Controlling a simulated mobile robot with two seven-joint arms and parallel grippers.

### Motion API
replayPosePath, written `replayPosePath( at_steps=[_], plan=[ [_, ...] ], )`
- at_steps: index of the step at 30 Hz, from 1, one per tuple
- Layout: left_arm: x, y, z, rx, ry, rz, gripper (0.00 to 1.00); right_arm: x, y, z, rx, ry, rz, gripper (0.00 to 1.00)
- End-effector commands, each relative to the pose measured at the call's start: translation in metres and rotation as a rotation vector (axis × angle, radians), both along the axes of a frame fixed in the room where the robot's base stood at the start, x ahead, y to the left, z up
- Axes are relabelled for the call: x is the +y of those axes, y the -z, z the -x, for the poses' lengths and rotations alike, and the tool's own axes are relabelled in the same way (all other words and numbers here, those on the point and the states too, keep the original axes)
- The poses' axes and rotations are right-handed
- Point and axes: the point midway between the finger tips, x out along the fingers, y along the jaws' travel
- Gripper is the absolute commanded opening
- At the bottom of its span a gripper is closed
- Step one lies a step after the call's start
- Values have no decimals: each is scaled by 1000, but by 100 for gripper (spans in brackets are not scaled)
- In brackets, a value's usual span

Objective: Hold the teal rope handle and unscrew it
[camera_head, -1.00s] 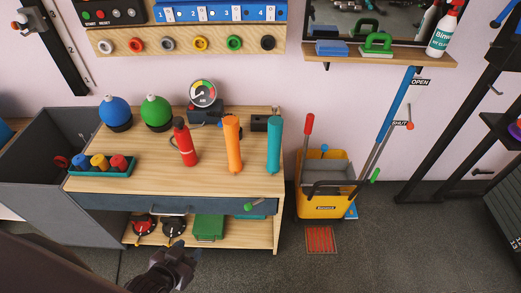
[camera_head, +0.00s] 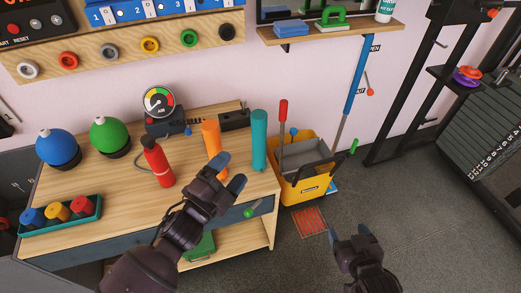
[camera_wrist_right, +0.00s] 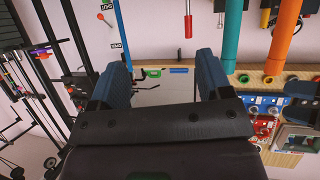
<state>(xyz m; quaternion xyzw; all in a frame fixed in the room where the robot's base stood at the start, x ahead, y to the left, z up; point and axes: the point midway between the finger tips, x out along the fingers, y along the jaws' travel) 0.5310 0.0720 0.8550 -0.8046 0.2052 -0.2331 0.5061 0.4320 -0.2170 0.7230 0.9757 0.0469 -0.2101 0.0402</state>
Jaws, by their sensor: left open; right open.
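The teal rope handle (camera_head: 259,140) stands upright at the right end of the wooden workbench. It also shows as a teal cylinder in the right wrist view (camera_wrist_right: 232,35). An orange handle (camera_head: 211,137) stands to its left. My left gripper (camera_head: 230,172) is open, in front of and a little left of the teal handle in the picture, with no visible contact. Its jaws look empty. My right gripper (camera_head: 350,236) is open and empty over the floor, right of the bench; its blue fingers show apart in the right wrist view (camera_wrist_right: 163,82).
The workbench (camera_head: 112,170) also holds a red extinguisher (camera_head: 158,162), blue and green balls, a gauge and a teal tray (camera_head: 88,222). A yellow mop bucket (camera_head: 308,187) stands right of the bench.

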Motion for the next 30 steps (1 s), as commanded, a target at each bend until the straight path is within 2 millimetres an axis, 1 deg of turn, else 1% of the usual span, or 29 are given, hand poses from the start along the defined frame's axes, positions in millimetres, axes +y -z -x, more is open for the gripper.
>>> replayPosePath(
  at_steps=[1, 6, 10, 15, 18, 22, 26, 30],
  plan=[
    [-18, -7, -8, -91, 54, -58, 75, 6, 3, -8, -10, -7, -5, 72],
    [-74, -35, -19, -434, 222, -258, 75, 23, 3, -36, -54, -26, -19, 72],
    [-110, -48, -20, -704, 341, -403, 75, 37, 1, -56, -90, -42, -29, 72],
    [-149, -55, -18, -1067, 493, -580, 75, 56, -1, -81, -132, -64, -43, 72],
    [-166, -54, -17, -1286, 581, -677, 75, 68, -3, -96, -158, -78, -52, 72],
    [-181, -48, -20, -1566, 698, -795, 75, 84, -5, -114, -190, -96, -63, 72],
    [-187, -38, -28, -1846, 820, -904, 75, 100, -9, -131, -222, -113, -76, 72],
    [-186, -28, -46, -2139, 963, -1011, 75, 117, -13, -149, -256, -133, -87, 72]
  ],
)
